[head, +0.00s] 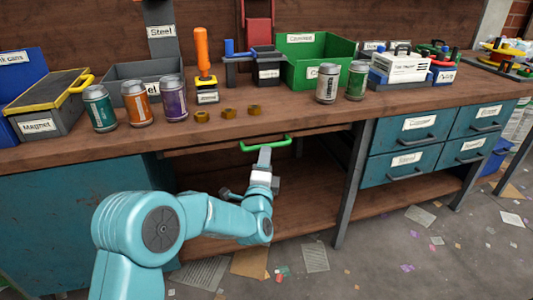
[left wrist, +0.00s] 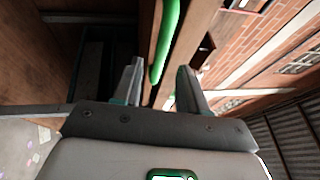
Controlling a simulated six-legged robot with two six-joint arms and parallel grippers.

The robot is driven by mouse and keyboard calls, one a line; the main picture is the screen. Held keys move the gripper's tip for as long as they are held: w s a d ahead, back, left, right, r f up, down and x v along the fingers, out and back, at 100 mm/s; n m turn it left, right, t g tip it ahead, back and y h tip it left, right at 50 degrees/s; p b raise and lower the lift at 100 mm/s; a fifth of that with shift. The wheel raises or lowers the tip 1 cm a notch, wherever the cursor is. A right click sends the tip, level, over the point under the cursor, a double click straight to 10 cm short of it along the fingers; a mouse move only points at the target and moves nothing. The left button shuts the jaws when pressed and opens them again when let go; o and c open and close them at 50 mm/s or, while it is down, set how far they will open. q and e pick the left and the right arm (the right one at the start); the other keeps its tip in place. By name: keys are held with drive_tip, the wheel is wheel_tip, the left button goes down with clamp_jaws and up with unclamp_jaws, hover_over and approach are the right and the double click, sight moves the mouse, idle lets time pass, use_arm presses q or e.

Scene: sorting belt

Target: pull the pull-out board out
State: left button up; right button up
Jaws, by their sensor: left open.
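The pull-out board (head: 208,148) shows as a thin wooden edge just under the worktop. Its green handle (head: 280,143) is a bar on the front of that edge. My left gripper (head: 265,154) is at the handle, coming from below and in front. In the left wrist view the green handle (left wrist: 168,38) runs between the two open fingers of my left gripper (left wrist: 160,82), with a finger on either side. The fingers are apart and not closed on it. My right gripper is in neither view.
The worktop (head: 300,118) above carries cans, bins and tools. Three brass nuts (head: 228,113) lie near its front edge. Blue drawers (head: 405,145) stand to the right of a grey leg (head: 350,190). Papers litter the floor.

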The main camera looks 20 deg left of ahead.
use_arm(q)
drive_tip(key=shift+x, duration=2.2)
drive_tip(key=shift+c, duration=0.2)
clamp_jaws()
drive_tip(key=shift+s, duration=0.15)
